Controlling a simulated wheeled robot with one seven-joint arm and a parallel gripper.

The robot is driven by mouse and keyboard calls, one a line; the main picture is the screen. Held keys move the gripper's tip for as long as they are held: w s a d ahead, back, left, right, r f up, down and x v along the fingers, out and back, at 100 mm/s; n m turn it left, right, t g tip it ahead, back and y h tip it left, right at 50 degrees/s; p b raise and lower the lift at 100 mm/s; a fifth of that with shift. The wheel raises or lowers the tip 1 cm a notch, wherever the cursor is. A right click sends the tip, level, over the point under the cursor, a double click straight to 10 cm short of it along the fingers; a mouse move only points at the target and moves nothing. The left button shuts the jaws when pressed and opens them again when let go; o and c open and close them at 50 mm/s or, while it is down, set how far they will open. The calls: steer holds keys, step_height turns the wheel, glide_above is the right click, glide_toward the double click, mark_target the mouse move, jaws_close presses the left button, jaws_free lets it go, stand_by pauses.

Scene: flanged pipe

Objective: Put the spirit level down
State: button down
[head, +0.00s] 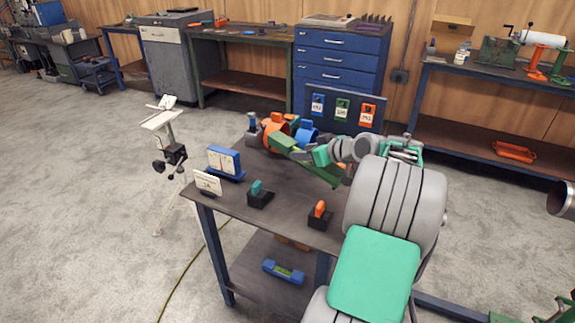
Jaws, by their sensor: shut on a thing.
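The spirit level looks like a long green bar (326,173), slanting above the work table (292,213) from upper left to lower right. My gripper (309,157), with teal parts, reaches in from the right and is shut on this bar near its middle. The fingertips are small and partly hidden here. The bar seems to be above the tabletop; I cannot tell how large the gap is.
Orange (276,128) and blue (306,131) items stand at the back of the table. A blue holder (225,162), a card (208,183) and small black stands with a teal piece (258,188) and an orange piece (320,208) stand nearer. A blue-and-green block (284,271) lies on the lower shelf.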

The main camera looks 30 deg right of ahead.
steer(key=x, duration=0.3)
steer(key=f+x, duration=0.1)
steer(key=x, duration=0.2)
steer(key=s+x, duration=0.1)
steer(key=x, duration=0.2)
steer(key=shift+w+d+f, duration=0.1)
steer(key=shift+d+f, duration=0.2)
steer(key=shift+f, duration=0.15)
steer(key=shift+w+f+p, duration=0.15)
steer(key=shift+f+p, duration=0.05)
steer(key=shift+f, duration=0.7)
steer(key=shift+w+f+p, duration=0.1)
steer(key=shift+f+p, duration=0.1)
steer(key=shift+f, duration=0.7)
steer(key=shift+f, duration=0.1)
steer(key=c, duration=0.8)
jaws_free()
steer(key=shift+o, duration=0.2)
